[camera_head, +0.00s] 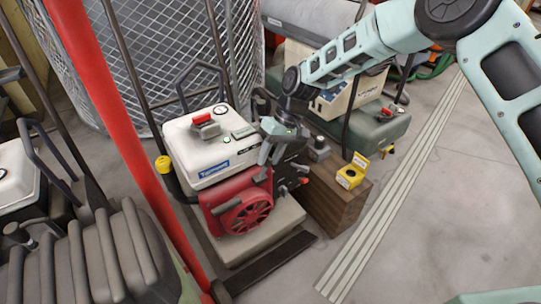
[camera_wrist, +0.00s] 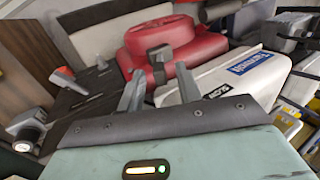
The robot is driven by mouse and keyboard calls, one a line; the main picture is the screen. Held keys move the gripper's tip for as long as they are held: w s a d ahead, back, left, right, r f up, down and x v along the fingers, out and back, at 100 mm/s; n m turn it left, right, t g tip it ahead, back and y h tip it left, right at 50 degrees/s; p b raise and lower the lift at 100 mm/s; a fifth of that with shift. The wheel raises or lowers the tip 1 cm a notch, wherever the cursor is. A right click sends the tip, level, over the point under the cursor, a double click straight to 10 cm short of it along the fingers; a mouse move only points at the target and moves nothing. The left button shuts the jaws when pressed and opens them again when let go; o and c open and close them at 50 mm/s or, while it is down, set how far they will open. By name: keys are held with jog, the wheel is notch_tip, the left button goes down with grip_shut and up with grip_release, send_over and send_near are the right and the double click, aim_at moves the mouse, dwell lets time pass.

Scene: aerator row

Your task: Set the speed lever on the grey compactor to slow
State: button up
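The compactor in the middle of the head view has a white tank (camera_head: 208,145), a red engine (camera_head: 240,200) and a pale grey base (camera_head: 262,232). A dark panel (camera_head: 290,172) with small levers is on its right side. In the wrist view this dark panel (camera_wrist: 97,82) has slots and a red-tipped lever (camera_wrist: 62,78) at its left edge. I cannot read its speed marks. My gripper (camera_head: 270,152) is over the compactor's right side, beside the panel. In the wrist view its two fingers (camera_wrist: 160,88) stand apart with nothing clearly held; a grey upright part (camera_wrist: 158,62) shows beyond them.
A wooden block (camera_head: 337,200) with a yellow-and-black button box (camera_head: 352,171) stands right of the compactor. A green-and-beige machine (camera_head: 370,128) is behind. A red post (camera_head: 125,130) crosses the left, and wire mesh (camera_head: 170,50) is at the back.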

grip_shut()
jog(key=shift+r, duration=0.1)
jog(key=p, duration=0.1)
jog(key=a+t+h+p, duration=0.1)
jog(key=shift+s+r+p, duration=0.3)
jog(key=shift+r, duration=0.1)
jog(key=shift+s+a+r+t+h+p, duration=0.2)
jog(key=shift+s+a+t+h+p, duration=0.25)
jog(key=shift+h+p, duration=0.45)
jog(key=shift+s+a+f+t+h+p, duration=0.2)
jog(key=shift+s+a+t+h+p, duration=0.35)
jog(key=shift+h, duration=0.4)
jog(key=shift+s+a+f+t+h+p, duration=0.2)
jog(key=shift+a+t+h+p, duration=0.15)
jog(key=shift+a+t+h, duration=0.5)
jog(key=shift+s+a+f+t+h+p, duration=0.2)
jog(key=shift+s+a+t+h+p, duration=0.35)
jog(key=shift+h, duration=0.45)
jog(key=shift+w+a, duration=0.1)
grip_release()
